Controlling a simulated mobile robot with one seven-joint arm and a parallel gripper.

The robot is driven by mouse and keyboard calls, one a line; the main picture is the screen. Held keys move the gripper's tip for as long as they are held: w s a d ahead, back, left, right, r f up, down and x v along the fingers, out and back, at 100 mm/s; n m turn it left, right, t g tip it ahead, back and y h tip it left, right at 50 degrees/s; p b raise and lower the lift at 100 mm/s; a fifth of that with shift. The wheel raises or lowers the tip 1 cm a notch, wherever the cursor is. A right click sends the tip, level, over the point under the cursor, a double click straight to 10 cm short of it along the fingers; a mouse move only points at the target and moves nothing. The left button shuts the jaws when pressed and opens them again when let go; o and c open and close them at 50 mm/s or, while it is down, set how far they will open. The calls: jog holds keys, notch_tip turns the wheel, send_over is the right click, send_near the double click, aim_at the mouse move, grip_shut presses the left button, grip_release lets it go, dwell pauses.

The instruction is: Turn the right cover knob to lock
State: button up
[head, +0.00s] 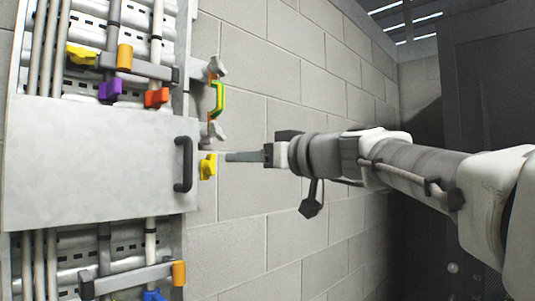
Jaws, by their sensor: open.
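A flat grey metal cover (85,165) with a dark upright handle (184,164) is on the panel at the left. The right cover knob (208,167) is yellow and sits just right of the cover's edge, beside the handle. My gripper (230,157) reaches in from the right, its fingers pointing left at the knob. A small gap shows between the fingertips and the knob. The gripper is open and empty. The fingers are seen edge-on, so the space between them is hidden.
Grey pipes run up the panel. Orange, purple, red and yellow parts sit above the cover, with a yellow piece (82,55) at upper left. The block wall (240,215) below my gripper is bare.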

aim_at(215, 159)
jog(key=p+x, duration=0.3)
jog(key=x, duration=0.6)
jog(key=shift+w+a, duration=0.2)
jog(key=shift+a, duration=0.1)
jog(key=shift+c, duration=0.2)
grip_shut()
